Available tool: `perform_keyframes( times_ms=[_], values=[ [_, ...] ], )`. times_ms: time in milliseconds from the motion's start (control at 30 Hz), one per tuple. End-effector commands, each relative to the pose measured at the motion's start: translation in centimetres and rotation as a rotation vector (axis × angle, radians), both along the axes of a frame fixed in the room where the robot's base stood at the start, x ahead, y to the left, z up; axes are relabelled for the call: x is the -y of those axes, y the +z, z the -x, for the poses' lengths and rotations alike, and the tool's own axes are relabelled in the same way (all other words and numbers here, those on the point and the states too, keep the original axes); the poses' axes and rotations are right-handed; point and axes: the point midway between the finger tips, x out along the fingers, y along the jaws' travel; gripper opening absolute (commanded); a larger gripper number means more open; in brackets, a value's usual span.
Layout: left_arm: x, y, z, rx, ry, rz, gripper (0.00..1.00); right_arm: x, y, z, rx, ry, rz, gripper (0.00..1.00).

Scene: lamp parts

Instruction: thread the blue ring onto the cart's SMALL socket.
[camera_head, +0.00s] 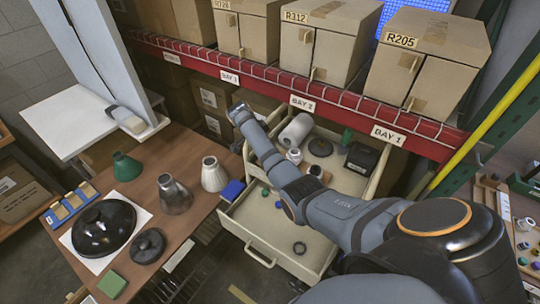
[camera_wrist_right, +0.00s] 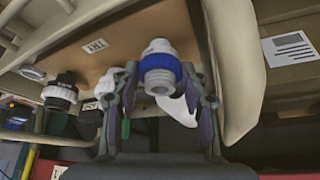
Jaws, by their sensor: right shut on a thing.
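In the right wrist view, the blue ring (camera_wrist_right: 160,64) sits between the two fingertips of my right gripper (camera_wrist_right: 160,74), which is shut on it. A white socket (camera_wrist_right: 159,46) shows behind the ring, and a pale threaded end (camera_wrist_right: 159,84) shows through in front of it. The ring appears to be around this white piece; how far on it is cannot be told. Another white socket (camera_wrist_right: 108,84) and a black-and-white one (camera_wrist_right: 60,92) are to the left. In the head view my right arm reaches across the cart (camera_head: 272,246); the ring is not discernible there. My left gripper is out of view.
The cart's open drawer holds a dark ring (camera_head: 300,248) and small pieces. A red shelf beam (camera_head: 300,101) with boxes crosses above the cart. The brown table (camera_head: 190,222) at left carries lampshades, a black dome (camera_head: 104,228) and a blue block (camera_head: 233,189).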

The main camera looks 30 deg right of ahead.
Motion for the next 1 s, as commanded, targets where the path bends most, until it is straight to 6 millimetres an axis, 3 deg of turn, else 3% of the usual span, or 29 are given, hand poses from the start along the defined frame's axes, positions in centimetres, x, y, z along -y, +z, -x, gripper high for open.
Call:
perform_keyframes(
  times_ms=[400,800,1000],
  values=[
    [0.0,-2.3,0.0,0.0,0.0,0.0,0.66,-0.2,-0.6,0.0,-0.01,-0.175,-0.005,0.0],
    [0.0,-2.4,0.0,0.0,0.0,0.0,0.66,-0.2,-0.5,0.1,-0.011,-0.199,-0.006,0.0],
    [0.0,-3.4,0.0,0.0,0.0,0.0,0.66,-0.2,-0.8,0.0,-0.012,-0.246,-0.006,0.0]
  ],
)
